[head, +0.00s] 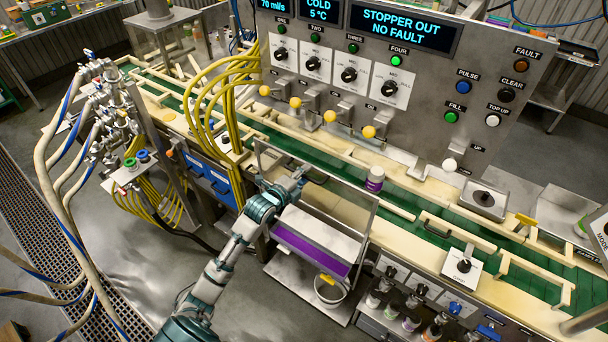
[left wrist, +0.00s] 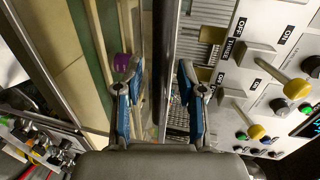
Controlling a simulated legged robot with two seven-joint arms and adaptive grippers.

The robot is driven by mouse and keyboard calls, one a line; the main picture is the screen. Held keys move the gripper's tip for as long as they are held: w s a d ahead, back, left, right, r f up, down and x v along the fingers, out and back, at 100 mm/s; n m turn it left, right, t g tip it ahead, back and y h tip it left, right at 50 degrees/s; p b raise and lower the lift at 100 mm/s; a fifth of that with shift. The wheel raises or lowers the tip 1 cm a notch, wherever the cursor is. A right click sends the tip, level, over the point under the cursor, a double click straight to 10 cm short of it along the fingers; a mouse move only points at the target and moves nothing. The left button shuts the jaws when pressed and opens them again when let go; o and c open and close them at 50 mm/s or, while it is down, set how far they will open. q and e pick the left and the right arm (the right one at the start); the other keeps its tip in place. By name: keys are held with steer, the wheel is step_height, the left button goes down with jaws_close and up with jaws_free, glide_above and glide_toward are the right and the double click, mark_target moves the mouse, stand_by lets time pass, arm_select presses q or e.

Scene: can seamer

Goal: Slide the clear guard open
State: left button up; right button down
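The clear guard (head: 372,222) is a see-through panel in a thin metal frame, standing along the front of the green conveyor in the head view. My left gripper (head: 301,176) reaches to the guard's upper left part, close to its frame. In the left wrist view my left gripper (left wrist: 160,68) has its two blue fingers apart. A dark upright bar (left wrist: 166,45) runs through the gap between them; I cannot tell whether a finger touches it. The guard's handle cannot be made out. My right gripper is not in view.
A purple-and-white container (head: 374,180) stands on the conveyor (head: 408,207) behind the guard. The control panel (head: 440,75) with yellow-knobbed levers rises behind. Yellow hoses (head: 205,85) hang left of my gripper. A bucket (head: 329,292) sits below.

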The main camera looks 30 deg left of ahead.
arm_select(q)
steer(key=shift+a, duration=0.2)
